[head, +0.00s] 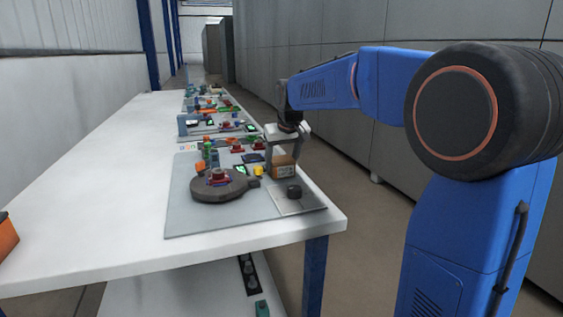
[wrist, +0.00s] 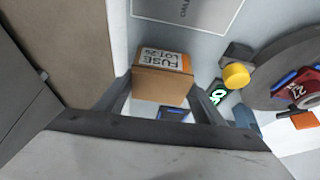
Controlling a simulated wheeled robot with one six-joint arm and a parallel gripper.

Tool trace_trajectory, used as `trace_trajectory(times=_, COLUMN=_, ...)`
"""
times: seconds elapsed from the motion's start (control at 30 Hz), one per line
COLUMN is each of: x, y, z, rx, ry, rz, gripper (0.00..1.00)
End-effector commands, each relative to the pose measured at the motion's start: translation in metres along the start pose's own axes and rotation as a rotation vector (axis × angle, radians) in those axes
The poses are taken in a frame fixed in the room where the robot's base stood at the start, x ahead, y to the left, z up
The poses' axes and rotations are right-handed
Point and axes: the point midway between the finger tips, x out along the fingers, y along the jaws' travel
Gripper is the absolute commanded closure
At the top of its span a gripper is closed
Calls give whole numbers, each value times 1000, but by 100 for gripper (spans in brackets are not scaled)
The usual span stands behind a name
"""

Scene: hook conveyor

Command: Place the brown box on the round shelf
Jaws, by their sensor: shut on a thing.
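The brown box (head: 285,168) has a white label reading FUSE in the wrist view (wrist: 158,86). My gripper (head: 284,154) is shut on it from above, with one finger on each side. The box is upright over the right part of the grey board; I cannot tell whether it touches the board. The round shelf appears to be the dark grey disc (head: 210,190), left of the box, with a red item (head: 217,175) and other small pieces on it. Part of the disc (wrist: 272,62) shows at the right of the wrist view.
A yellow cylinder (head: 258,170) stands between box and disc. Similar cluttered stations line the white table (head: 110,190) behind. The table's left side is mostly clear.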

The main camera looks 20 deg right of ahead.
Motion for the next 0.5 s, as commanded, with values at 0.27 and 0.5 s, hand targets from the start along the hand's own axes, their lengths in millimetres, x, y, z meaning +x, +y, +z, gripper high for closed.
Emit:
trace_trajectory(times=0.27, x=2, y=0, z=1, rx=0, ry=-1, rz=0, gripper=19)
trace_trajectory(times=0.5, x=2, y=0, z=1, rx=0, ry=-1, rz=0, gripper=19)
